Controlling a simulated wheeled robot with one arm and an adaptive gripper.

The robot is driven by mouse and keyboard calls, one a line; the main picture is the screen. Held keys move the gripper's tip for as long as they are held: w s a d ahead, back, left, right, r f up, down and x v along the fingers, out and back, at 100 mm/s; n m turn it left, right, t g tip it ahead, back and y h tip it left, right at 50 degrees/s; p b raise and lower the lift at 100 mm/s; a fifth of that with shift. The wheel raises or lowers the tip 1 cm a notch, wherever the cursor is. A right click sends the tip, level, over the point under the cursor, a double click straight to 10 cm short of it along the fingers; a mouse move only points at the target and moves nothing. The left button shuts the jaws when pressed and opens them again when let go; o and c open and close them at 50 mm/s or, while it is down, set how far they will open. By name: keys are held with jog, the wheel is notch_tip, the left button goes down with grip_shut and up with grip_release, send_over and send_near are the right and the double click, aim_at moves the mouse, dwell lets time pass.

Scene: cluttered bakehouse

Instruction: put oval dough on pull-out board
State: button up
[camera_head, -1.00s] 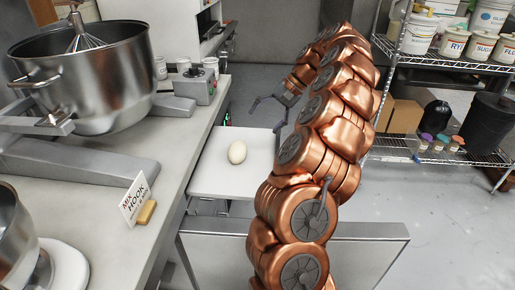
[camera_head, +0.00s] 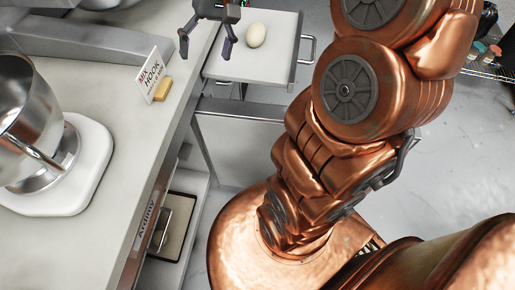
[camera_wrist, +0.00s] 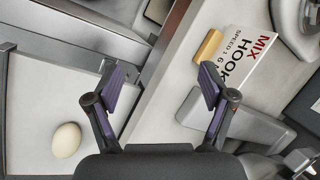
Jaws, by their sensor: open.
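The oval dough (camera_head: 256,35) is a pale, egg-shaped piece resting on the white pull-out board (camera_head: 262,68), which juts from the counter and has a metal handle at its right end. In the wrist view the dough (camera_wrist: 66,140) lies on the board (camera_wrist: 40,95) at the lower left. My gripper (camera_head: 206,50) is open and empty, above the counter edge, left of the dough and apart from it. In the wrist view the fingers (camera_wrist: 162,85) are spread, with the counter edge behind them.
A "MIX HOOK" card (camera_head: 151,74) with a yellow block (camera_head: 162,90) stands on the counter (camera_head: 105,110). A steel bowl on a white scale-like base (camera_head: 85,185) is at the left. An open lower shelf (camera_head: 175,225) is under the counter. Grey floor lies to the right.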

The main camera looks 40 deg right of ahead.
jog(key=s+a+f+n+g+h, duration=0.1)
jog(key=s+f, duration=0.3)
jog(key=s, duration=0.6)
jog(key=s+a+f+n+h, duration=0.1)
jog(key=s+f, duration=0.4)
jog(key=s, duration=0.6)
jog(key=a+h, duration=0.1)
jog(key=h, duration=0.1)
jog(key=shift+s+f+n+g+h, duration=0.2)
jog(key=shift+f+n+g+h, duration=0.1)
jog(key=shift+n+g, duration=0.1)
jog(key=shift+a, duration=0.1)
jog(key=s+p+v, duration=0.2)
jog(key=p+v, duration=0.9)
jog(key=v, duration=0.1)
jog(key=shift+r+t, duration=0.25)
jog(key=shift+t, duration=0.05)
